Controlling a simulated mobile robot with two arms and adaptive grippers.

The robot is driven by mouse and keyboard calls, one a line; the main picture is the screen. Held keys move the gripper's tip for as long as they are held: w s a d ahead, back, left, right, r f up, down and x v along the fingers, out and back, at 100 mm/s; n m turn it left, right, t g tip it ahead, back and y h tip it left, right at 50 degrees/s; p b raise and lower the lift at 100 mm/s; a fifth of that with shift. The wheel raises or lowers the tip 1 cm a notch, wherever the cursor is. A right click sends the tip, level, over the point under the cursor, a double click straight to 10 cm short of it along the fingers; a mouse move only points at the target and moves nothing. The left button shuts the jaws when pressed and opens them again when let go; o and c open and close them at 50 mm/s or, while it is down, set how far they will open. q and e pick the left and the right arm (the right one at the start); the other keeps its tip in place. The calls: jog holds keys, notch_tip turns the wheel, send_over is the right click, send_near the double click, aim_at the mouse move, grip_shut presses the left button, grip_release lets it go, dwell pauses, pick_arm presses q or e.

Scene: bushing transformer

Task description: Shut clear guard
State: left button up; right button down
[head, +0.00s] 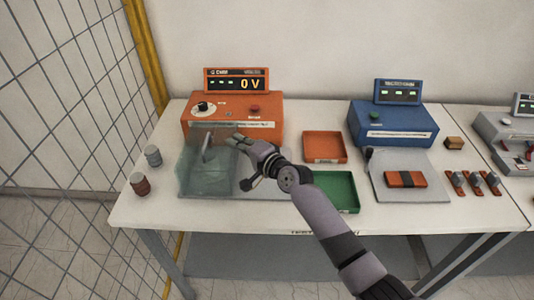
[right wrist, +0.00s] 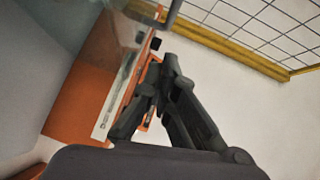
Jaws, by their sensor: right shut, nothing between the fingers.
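The clear guard (head: 193,178) is a greenish see-through box at the left of the table, in front of the orange instrument (head: 262,103). A grey lever-like part (head: 208,145) shows at it. I cannot tell for sure whether the guard is fully down. My right gripper (head: 233,140) is shut and empty at the guard's upper right, near the orange instrument's front; touching or apart is unclear. In the right wrist view its dark fingers (right wrist: 172,62) come together, with the orange instrument (right wrist: 75,113) behind. My left gripper is not in view.
An orange tray (head: 325,134) and a green tray (head: 350,190) lie right of the guard. A blue instrument (head: 388,122) stands behind a grey plate with an orange block (head: 405,180). Two small cylinders (head: 153,155) stand left. A wire fence (head: 60,110) borders the left side.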

jog(key=s+d+f+n+g+h, duration=0.3)
jog(key=s+d+f, duration=0.35)
jog(key=s, duration=0.75)
jog(key=s+d+f+n+g+h+b, duration=0.1)
jog(key=s+d+f+n+g+h, duration=0.25)
jog(key=s+d, duration=0.85)
jog(key=s+d+f+n+g+h, duration=0.35)
jog(key=s+d+f, duration=0.25)
jog(key=s, duration=1)
notch_tip(320, 180, down, 26)
jog(key=s+b, duration=0.1)
jog(key=b, duration=0.1)
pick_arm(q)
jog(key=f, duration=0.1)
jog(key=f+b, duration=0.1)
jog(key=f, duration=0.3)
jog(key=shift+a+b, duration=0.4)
pick_arm(e)
jog(key=s+d+f+g, duration=0.1)
jog(key=s+d+f, duration=0.2)
jog(key=s+f, duration=1.4)
notch_tip(320, 180, down, 2)
jog(key=shift+s+f+n+g+h, duration=0.15)
jog(key=shift+n+g+h, duration=0.15)
jog(key=shift+n, duration=0.1)
